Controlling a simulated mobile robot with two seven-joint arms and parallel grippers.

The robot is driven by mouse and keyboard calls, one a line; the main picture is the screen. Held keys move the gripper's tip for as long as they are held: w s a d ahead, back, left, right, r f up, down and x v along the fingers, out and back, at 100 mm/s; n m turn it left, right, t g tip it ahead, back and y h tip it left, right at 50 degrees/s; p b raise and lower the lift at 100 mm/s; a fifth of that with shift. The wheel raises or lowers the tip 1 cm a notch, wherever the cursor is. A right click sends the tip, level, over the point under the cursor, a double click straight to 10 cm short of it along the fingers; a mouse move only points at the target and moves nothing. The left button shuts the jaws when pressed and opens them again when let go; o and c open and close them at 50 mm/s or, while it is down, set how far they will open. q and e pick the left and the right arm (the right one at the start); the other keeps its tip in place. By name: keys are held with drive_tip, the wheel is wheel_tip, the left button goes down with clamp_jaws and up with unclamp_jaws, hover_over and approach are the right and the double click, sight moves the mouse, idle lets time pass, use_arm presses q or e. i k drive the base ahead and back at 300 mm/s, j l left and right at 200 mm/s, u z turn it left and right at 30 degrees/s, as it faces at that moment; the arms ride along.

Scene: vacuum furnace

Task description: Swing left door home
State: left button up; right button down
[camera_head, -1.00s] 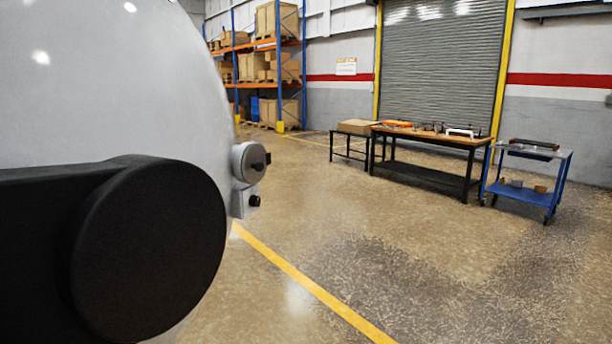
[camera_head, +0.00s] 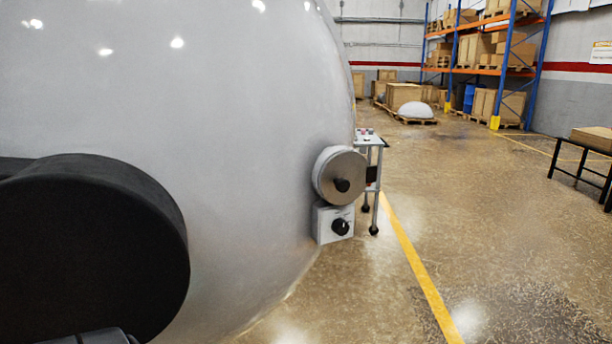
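A large, glossy grey domed surface (camera_head: 235,130), which looks like the furnace door, fills the left half of the view. At its right edge sit a round metal fitting with a black knob (camera_head: 340,178) and a small light box with a black dial (camera_head: 332,222). A big black rounded part (camera_head: 95,245) covers the lower left in front of the dome; I cannot tell whether it is my own arm. Neither gripper shows. The dome's left side and its hinge are out of view, so I cannot tell how far it stands open.
A small stand on legs (camera_head: 370,150) is just behind the fitting. A yellow floor line (camera_head: 415,265) runs past the dome. The floor to the right is clear up to a black table (camera_head: 590,165). Loaded racking (camera_head: 490,60) and a pallet with a white dome (camera_head: 414,111) are far back.

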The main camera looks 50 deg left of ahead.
sight(162, 162)
drive_tip(key=i+j+u, duration=0.1)
drive_tip(key=i+u, duration=0.15)
drive_tip(key=u, duration=0.15)
drive_tip(key=i+u, duration=0.25)
drive_tip(key=u, duration=0.2)
drive_tip(key=i+u, duration=0.25)
drive_tip(key=u, duration=0.15)
drive_tip(key=i+l+u, duration=0.1)
drive_tip(key=i+u, duration=0.15)
drive_tip(key=u, duration=0.2)
